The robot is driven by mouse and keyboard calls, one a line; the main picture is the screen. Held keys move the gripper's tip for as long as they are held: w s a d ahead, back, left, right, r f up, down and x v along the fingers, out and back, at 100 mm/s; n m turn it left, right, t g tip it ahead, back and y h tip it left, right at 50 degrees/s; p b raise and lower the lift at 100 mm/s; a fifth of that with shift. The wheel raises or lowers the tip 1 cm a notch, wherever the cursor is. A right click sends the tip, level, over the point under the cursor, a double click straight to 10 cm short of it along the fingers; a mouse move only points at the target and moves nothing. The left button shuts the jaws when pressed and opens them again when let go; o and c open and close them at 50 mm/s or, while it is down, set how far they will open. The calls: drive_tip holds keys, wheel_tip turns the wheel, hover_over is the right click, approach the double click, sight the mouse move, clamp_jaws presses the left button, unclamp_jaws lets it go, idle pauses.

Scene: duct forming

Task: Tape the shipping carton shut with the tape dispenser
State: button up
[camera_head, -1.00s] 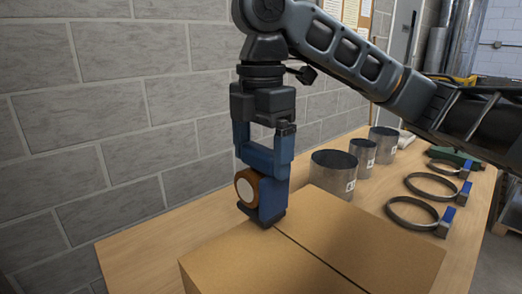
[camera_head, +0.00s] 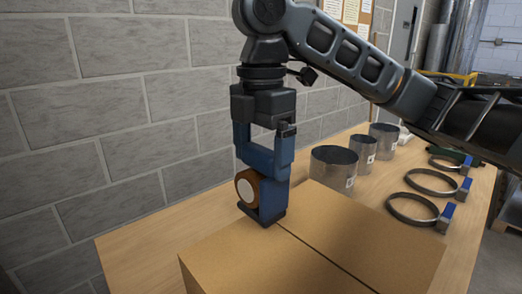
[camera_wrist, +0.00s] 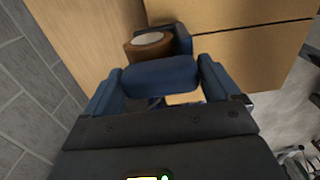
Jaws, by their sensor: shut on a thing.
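The shipping carton (camera_head: 340,235) stands on the wooden table with its top flaps closed and a dark seam between them. My gripper (camera_head: 265,160) is upright over the carton's far left edge, shut on the blue handle of the tape dispenser (camera_head: 272,198). The dispenser carries a brown tape roll with a white core, and its dark lower end is at the carton top by the far end of the seam. I cannot tell if it touches. The wrist view shows the dispenser (camera_wrist: 160,75) between the blue fingers and the carton (camera_wrist: 255,55) beyond. No tape strip is visible on the seam.
Several sheet-metal cylinders (camera_head: 334,168) stand on the table (camera_head: 150,240) behind the carton. Metal ring clamps with blue parts (camera_head: 412,210) lie to the right. A grey block wall (camera_head: 110,120) runs close along the left. Bare table lies left of the carton.

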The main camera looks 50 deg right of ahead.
drive_tip(key=shift+s+a+p, duration=0.25)
drive_tip(key=shift+s+p, duration=0.3)
drive_tip(key=shift+s, duration=0.7)
drive_tip(key=shift+s+a+f+p, duration=0.15)
drive_tip(key=shift+s+a+p, duration=0.1)
drive_tip(key=shift+s, duration=0.75)
drive_tip(key=shift+s+a+f+p, duration=0.15)
drive_tip(key=shift+s+p, duration=0.1)
drive_tip(key=shift+s, duration=0.75)
drive_tip(key=shift+c, duration=0.5)
drive_tip(key=s, duration=0.3)
drive_tip(key=s+b, duration=0.1)
drive_tip(key=shift+s+a, duration=0.4)
drive_tip(key=b, duration=0.2)
drive_tip(key=shift+s+b, duration=0.15)
drive_tip(key=shift+b, duration=0.25)
drive_tip(key=s+b, duration=0.1)
drive_tip(key=b, duration=0.4)
drive_tip(key=shift+s+a, duration=0.1)
drive_tip(key=shift+a, duration=0.1)
